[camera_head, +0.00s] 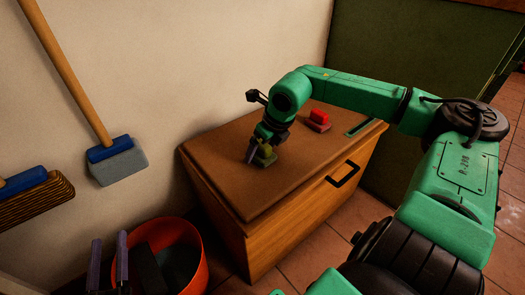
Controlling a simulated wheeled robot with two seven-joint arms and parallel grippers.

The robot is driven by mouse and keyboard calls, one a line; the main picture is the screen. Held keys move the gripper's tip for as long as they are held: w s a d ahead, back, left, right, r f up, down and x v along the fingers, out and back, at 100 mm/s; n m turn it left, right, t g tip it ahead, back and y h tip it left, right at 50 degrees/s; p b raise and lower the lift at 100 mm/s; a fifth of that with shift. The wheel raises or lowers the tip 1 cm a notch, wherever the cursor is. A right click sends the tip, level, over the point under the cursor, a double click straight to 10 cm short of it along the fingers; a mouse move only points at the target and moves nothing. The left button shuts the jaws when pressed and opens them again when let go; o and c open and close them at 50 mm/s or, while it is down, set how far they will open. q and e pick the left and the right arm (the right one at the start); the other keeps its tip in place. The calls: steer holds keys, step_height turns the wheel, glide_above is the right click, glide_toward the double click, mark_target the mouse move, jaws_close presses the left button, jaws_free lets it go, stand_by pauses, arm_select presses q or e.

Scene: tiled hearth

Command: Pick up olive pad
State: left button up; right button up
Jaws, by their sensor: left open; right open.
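The olive pad (266,158) lies on the brown top of the wooden chest (225,180), near the middle. My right gripper (259,153) points down at the pad with its fingers around or right beside it; the wrist hides part of the pad, so I cannot tell whether they touch. The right gripper is open. My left gripper (109,262) is open and empty at the lower left, beside the orange bucket (198,275).
A red block on a dull reddish base (318,120) sits on the chest top behind the pad. A green-edged slot (362,127) is at the top's right end. A broom (115,160) and brush (35,198) are along the left wall.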

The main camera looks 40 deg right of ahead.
jaws_close()
arm_select(q)
steer(key=shift+d, duration=0.15)
arm_select(e)
steer(key=shift+r, duration=0.1)
steer(key=shift+r, duration=0.15)
step_height(320, 180, up, 2)
steer(key=shift+r+p, duration=0.25)
steer(key=shift+p, duration=0.4)
arm_select(q)
steer(key=s+f+g+y+p, duration=0.1)
steer(key=s+f+g, duration=0.4)
steer(key=f, duration=0.4)
steer(key=s+f+g, duration=0.2)
steer(key=s+f, duration=0.5)
steer(key=f, duration=0.2)
arm_select(e)
step_height(320, 180, up, 3)
steer(key=shift+r, duration=0.15)
arm_select(q)
step_height(320, 180, up, 7)
steer(key=p, duration=0.5)
steer(key=shift+w+d+f+g, duration=0.2)
steer(key=shift+w+d+g, duration=0.05)
steer(key=shift+d+g, duration=0.15)
arm_select(e)
step_height(320, 180, up, 14)
